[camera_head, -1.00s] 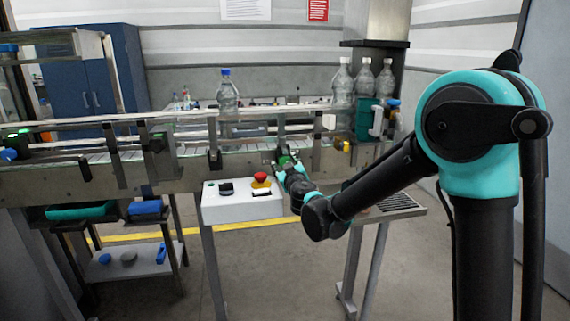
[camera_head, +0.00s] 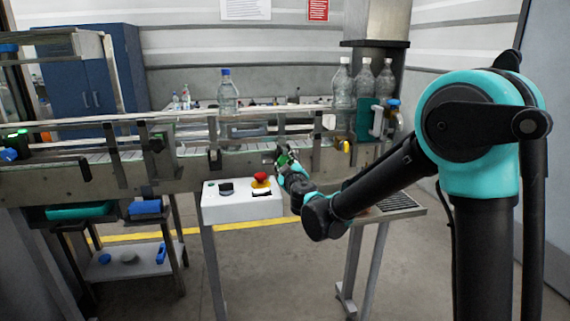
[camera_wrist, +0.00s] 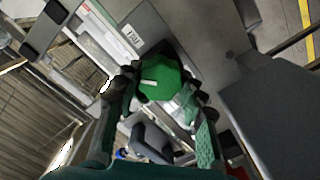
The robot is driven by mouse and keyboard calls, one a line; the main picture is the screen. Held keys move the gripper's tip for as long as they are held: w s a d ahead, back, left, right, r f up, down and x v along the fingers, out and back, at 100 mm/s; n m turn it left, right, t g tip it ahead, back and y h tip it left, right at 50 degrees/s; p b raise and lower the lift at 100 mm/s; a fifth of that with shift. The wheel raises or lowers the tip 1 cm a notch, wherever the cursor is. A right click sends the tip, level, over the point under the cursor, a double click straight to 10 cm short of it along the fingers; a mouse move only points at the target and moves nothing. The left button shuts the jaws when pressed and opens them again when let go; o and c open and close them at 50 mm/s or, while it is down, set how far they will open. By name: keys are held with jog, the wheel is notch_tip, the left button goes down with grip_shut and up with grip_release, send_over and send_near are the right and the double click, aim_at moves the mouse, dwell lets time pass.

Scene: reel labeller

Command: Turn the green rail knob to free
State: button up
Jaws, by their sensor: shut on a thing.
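The green rail knob (camera_wrist: 163,79) is mounted on the conveyor's side, with a short pale mark on its face, in the wrist view. My gripper (camera_wrist: 160,100) has its fingers on either side of the knob and is shut on it. In the head view my gripper (camera_head: 284,160) is at the conveyor's front rail, and the knob is a small green patch mostly covered by the fingers. A small label plate (camera_wrist: 131,35) with dark lettering sits beside the knob; I cannot read it surely.
A white control box (camera_head: 240,203) with a red emergency button (camera_head: 260,178) stands just left of my gripper. A clear bottle with a blue cap (camera_head: 227,92) stands on the conveyor (camera_head: 110,168). Several bottles stand at the back right.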

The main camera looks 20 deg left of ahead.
jog(key=n, duration=0.5)
jog(key=shift+n, duration=2.5)
jog(key=o, duration=1.2)
jog(key=shift+c, duration=0.2)
jog(key=v, duration=1.2)
jog(key=shift+f, duration=0.15)
